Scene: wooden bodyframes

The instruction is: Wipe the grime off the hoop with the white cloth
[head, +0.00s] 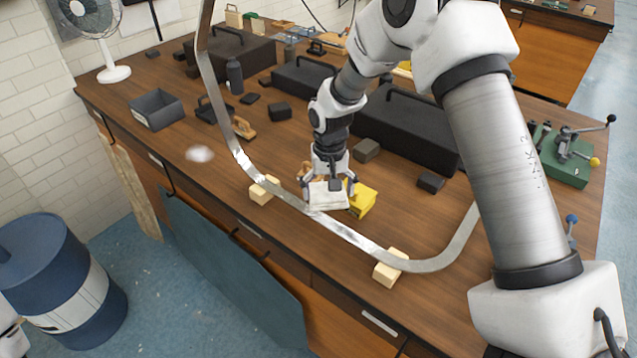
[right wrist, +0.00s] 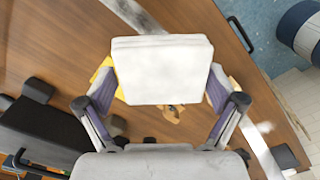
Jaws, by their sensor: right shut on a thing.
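The hoop (head: 345,233) is a thin, shiny metal band. It curves down from the top left, along the bench's front, and up at the right. It also shows in the right wrist view (right wrist: 255,140), passing partly behind the cloth. My right gripper (head: 328,186) is shut on the white cloth (head: 328,198), a folded pad that fills the middle of the right wrist view (right wrist: 163,68). The cloth is at the hoop's inner edge near the bottom of the curve; I cannot tell whether they touch. I cannot clearly make out grime on the band. My left gripper is not in view.
Wooden blocks (head: 264,190) (head: 388,268) sit under the hoop. A yellow block (head: 362,200) is just right of the cloth. Black cases (head: 405,125) stand behind. A blue drum (head: 55,280) is on the floor at left. A white hazy patch (head: 199,154) shows near the bench's front left.

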